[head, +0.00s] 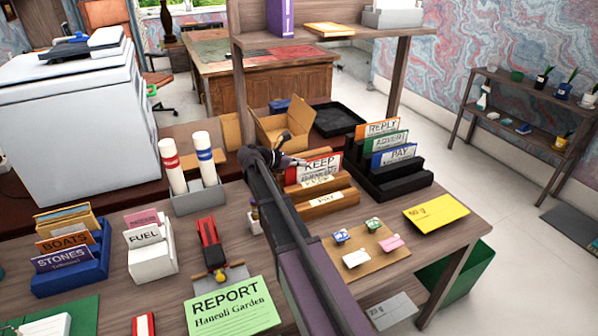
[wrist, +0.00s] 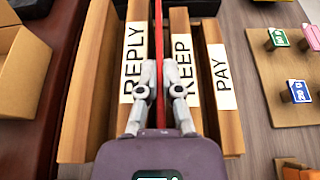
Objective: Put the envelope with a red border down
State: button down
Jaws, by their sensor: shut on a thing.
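The envelope with a red border (head: 322,165) is upright at the wooden letter rack (head: 338,196), with "KEEP" written on its face in the head view. My gripper (wrist: 160,92) is shut on it. In the wrist view the envelope (wrist: 160,45) shows edge-on as a thin red strip between the fingers. It lines up with the gap between the rack's REPLY bar (wrist: 134,50) and KEEP bar (wrist: 183,70). The PAY bar (wrist: 222,75) is to the right. I cannot tell whether its lower edge touches the rack floor.
A black rack (head: 400,180) to the right holds orange, green and blue bordered envelopes. A cork board with stamps (head: 365,250) and a yellow envelope (head: 436,213) lie in front. An open cardboard box (head: 285,125) stands behind. A green report (head: 232,308) lies at the front.

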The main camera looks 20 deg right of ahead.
jog(key=shift+f+b, duration=0.55)
jog(key=shift+f, duration=0.45)
jog(key=c, duration=0.8)
grip_release()
jog(key=shift+r, duration=0.2)
jog(key=shift+a+r+p, duration=0.3)
jog(key=shift+a+p, duration=0.1)
jog(key=shift+a, duration=0.15)
jog(key=p+v, duration=0.4)
jog(key=v, duration=0.6)
jog(key=shift+a, duration=0.35)
jog(key=shift+r, duration=0.1)
